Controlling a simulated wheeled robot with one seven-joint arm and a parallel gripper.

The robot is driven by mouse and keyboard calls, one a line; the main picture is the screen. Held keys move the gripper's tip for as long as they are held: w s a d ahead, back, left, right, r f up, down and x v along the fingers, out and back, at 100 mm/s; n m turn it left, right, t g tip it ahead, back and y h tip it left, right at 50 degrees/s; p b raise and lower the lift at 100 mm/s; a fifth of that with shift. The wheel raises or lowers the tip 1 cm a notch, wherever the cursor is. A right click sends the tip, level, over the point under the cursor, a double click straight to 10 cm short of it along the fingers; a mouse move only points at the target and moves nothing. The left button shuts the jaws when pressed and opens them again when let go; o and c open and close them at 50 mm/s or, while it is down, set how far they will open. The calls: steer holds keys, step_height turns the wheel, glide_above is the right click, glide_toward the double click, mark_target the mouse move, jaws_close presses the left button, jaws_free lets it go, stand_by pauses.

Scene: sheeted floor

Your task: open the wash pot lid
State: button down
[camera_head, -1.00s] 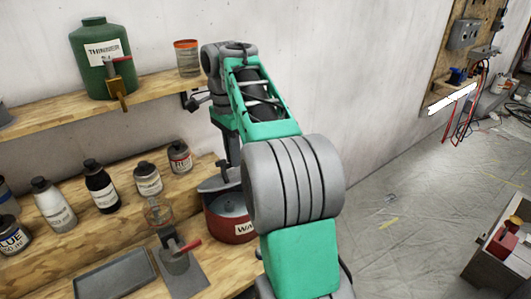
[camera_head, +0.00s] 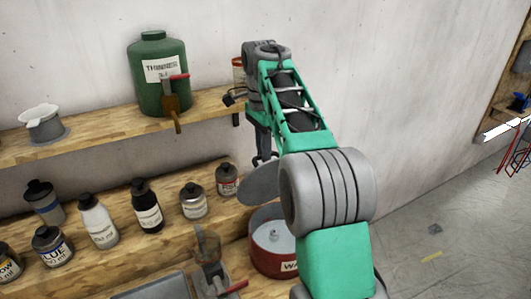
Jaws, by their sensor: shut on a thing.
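The red wash pot (camera_head: 268,261) stands on the lower wooden bench, right of centre, its label partly hidden by my arm. Its top is uncovered, and a pale grey inside shows. The grey round lid (camera_head: 258,187) is tilted in the air above and behind the pot's left side, apart from its rim. My arm hides the lid's right part. My gripper (camera_head: 264,161) is at the lid's top edge, shut on it; the fingertips are small and partly hidden.
Several paint bottles (camera_head: 147,206) line the bench to the left. A spray cup device (camera_head: 209,250) stands close left of the pot, beside a grey tray (camera_head: 160,287). The upper shelf (camera_head: 100,132) bears a green thinner can (camera_head: 158,75) and a white-topped cup (camera_head: 43,122).

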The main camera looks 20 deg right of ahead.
steer(key=shift+w+a+f+p, duration=0.1)
steer(key=shift+w+f+p, duration=0.1)
steer(key=shift+w+p, duration=0.35)
steer(key=shift+w+f+p, duration=0.2)
steer(key=shift+w+p, duration=0.05)
steer(key=shift+w, duration=0.5)
steer(key=shift+r, duration=0.1)
steer(key=c, duration=1.5)
jaws_free()
steer(key=shift+o, duration=0.2)
steer(key=shift+r, duration=0.1)
step_height(320, 180, up, 8)
steer(key=p, duration=0.1)
steer(key=shift+w+p, duration=0.3)
steer(key=shift+p, duration=0.1)
